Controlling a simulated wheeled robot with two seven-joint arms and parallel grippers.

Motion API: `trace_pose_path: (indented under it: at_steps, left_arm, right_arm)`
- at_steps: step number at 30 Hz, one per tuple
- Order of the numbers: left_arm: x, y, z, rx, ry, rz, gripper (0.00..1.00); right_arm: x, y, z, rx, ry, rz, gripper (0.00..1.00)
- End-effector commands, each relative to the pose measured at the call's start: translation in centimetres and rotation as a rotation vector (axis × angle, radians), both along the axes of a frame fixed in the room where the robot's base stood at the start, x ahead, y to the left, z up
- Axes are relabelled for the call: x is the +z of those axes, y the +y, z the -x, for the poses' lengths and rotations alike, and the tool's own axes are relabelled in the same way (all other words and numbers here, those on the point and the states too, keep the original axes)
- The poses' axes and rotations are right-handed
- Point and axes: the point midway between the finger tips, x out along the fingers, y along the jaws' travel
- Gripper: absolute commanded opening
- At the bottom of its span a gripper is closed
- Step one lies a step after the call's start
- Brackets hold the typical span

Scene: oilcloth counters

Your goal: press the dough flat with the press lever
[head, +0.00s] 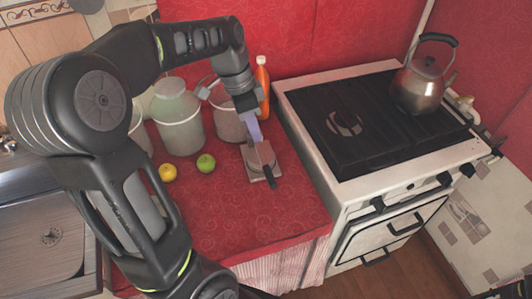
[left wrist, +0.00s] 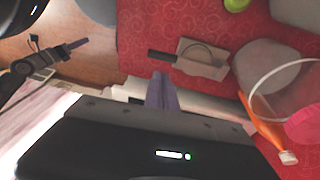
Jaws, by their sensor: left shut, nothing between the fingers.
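The press (head: 254,168) stands on the red counter, a small grey-beige plate device with a dark lever (head: 271,178) at its front. It also shows in the left wrist view (left wrist: 203,67), its dark lever (left wrist: 161,56) pointing left. My left gripper (head: 255,134) is just above the back of the press in the head view. Its purple fingers (left wrist: 161,92) are together and empty. I cannot tell whether they touch the press. The dough cannot be made out. My right gripper (left wrist: 78,43) shows at the left of the left wrist view, away from the press; its opening is unclear.
Pale canisters (head: 180,125) and an orange bottle (head: 262,85) stand behind the press. A lemon (head: 168,172) and a green apple (head: 206,163) lie to its left. The stove (head: 350,190) with a kettle (head: 418,88) is at right. The front counter is clear.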

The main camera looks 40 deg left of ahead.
Motion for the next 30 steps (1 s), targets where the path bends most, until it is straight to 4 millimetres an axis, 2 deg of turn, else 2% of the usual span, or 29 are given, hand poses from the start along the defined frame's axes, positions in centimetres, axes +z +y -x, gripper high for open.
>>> trace_pose_path:
  at_steps: [11,17,23,30]
  left_arm:
    - [-0.1,0.0,0.0,0.001,0.0,0.0,0.0]
    - [-1.3,-0.3,-0.1,0.0,0.004,0.001,0.0]
    - [-4.3,-1.1,-0.2,-0.001,0.006,0.002,0.0]
    - [-9.1,-2.2,-0.5,0.0,0.007,0.001,0.0]
  right_arm:
    - [0.0,0.0,0.1,-0.001,0.001,0.001,0.36]
    - [0.2,0.0,0.1,-0.001,0.001,0.001,0.36]
    - [0.6,-0.1,0.1,-0.001,0.003,0.002,0.36]
    - [1.2,-0.1,0.2,-0.001,0.005,0.003,0.36]
